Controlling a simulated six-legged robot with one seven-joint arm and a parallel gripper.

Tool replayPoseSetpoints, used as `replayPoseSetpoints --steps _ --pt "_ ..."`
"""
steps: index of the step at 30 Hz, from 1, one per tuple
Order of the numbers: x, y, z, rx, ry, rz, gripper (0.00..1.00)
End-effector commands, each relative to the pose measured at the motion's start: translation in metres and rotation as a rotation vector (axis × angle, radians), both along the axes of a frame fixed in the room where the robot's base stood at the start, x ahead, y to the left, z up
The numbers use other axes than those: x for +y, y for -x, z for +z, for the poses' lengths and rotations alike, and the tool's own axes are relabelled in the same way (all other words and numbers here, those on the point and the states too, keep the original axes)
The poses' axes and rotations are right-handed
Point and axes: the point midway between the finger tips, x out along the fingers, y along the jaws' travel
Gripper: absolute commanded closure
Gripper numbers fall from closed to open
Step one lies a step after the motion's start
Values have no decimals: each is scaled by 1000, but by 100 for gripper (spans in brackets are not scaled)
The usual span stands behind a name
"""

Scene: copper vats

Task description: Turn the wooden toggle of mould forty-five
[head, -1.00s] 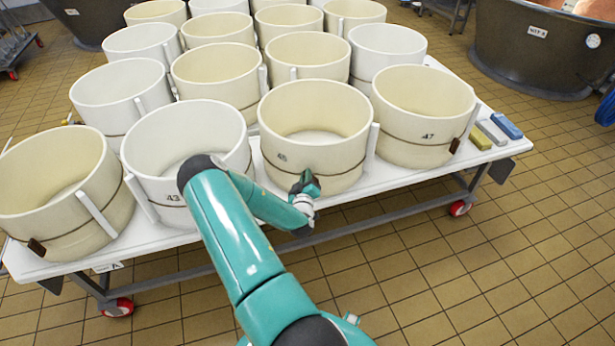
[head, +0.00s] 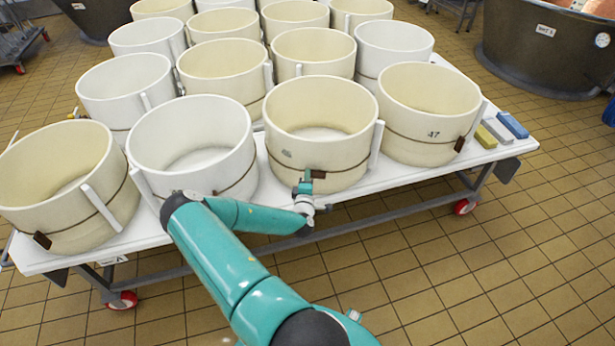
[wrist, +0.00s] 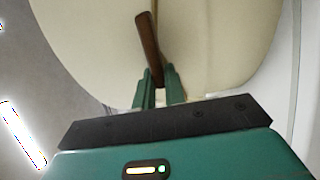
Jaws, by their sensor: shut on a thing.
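Mould forty-five (head: 345,145) is a cream cylinder in the front row of the table, its small number on its near wall. Its dark brown wooden toggle (head: 318,174) sits low on that wall, on the cord around the mould. In the wrist view the toggle (wrist: 149,48) is a slightly tilted bar against the pale wall (wrist: 205,45). My gripper (head: 306,184) is at the toggle; its two green fingers (wrist: 158,82) are shut on the toggle's near end. The fingers hide that end.
Mould forty-seven (head: 428,115) stands to the right and a white mould (head: 190,135) to the left, both close. The white tabletop's (head: 400,175) front strip is narrow. Yellow, grey and blue blocks (head: 512,125) lie at the right end. Tiled floor in front is open.

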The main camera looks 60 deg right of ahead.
Motion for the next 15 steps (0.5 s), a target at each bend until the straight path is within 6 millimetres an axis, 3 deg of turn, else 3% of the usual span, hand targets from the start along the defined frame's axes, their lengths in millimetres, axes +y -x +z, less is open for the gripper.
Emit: replayPoseSetpoints --steps 15 --pt "0 2 -2 49 18 -3 100"
